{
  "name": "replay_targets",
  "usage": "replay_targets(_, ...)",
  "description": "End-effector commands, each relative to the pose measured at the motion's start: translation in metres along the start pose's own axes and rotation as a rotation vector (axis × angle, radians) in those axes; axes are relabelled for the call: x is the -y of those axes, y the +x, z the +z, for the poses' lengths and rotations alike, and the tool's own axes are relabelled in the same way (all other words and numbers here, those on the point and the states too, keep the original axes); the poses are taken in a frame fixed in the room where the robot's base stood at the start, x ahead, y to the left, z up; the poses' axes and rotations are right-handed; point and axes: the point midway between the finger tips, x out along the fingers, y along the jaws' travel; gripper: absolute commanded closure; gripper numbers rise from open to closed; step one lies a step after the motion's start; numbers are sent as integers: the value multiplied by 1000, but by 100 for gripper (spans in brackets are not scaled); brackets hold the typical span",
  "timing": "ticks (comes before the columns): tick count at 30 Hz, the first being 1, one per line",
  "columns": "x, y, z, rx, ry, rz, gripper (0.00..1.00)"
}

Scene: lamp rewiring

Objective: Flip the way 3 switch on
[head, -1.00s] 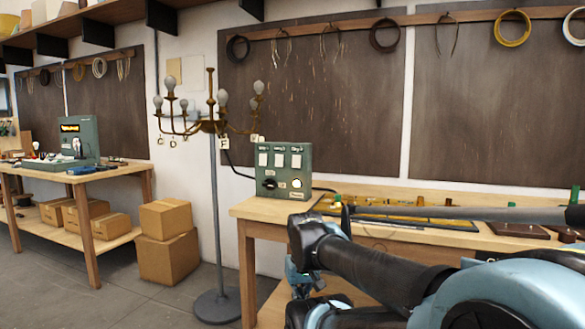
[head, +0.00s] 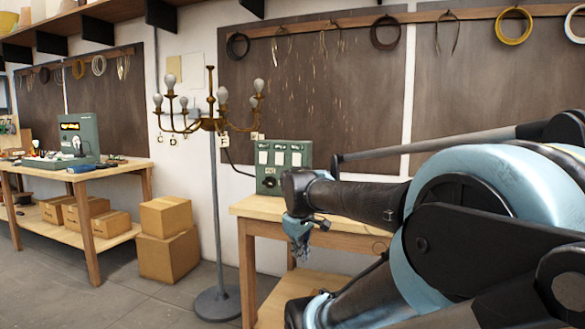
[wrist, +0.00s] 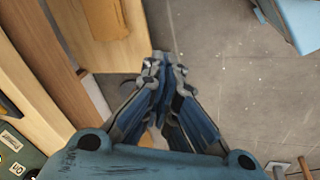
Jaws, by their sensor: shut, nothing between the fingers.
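The green switch box (head: 265,184) stands on the near left end of the wooden workbench. Its face carries three white switch plates in a row under small labels; the rightmost plate, way 3 (head: 296,158), is in sight. I cannot tell its switch position. My arm covers the box's lower right part, including the round lamp there. My gripper (head: 299,250) hangs pointing down in front of the bench, below the box. In the wrist view my gripper (wrist: 163,68) is shut and empty, above the floor beside the bench. A corner of the green box (wrist: 14,150) shows at lower left.
The workbench (head: 250,208) edge lies close behind my gripper. A brass chandelier on a grey stand (head: 216,200) stands just left of the bench. Cardboard boxes (head: 167,240) and a second bench (head: 115,171) are further left. Open floor lies in front.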

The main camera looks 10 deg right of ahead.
Motion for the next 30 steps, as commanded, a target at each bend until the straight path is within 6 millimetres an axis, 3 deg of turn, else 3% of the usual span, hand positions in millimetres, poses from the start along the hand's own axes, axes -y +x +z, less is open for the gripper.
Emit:
replay_targets(12,-95,-67,-96,27,-656,159,100)
replay_targets(30,-213,-146,-245,225,-1602,361,100)
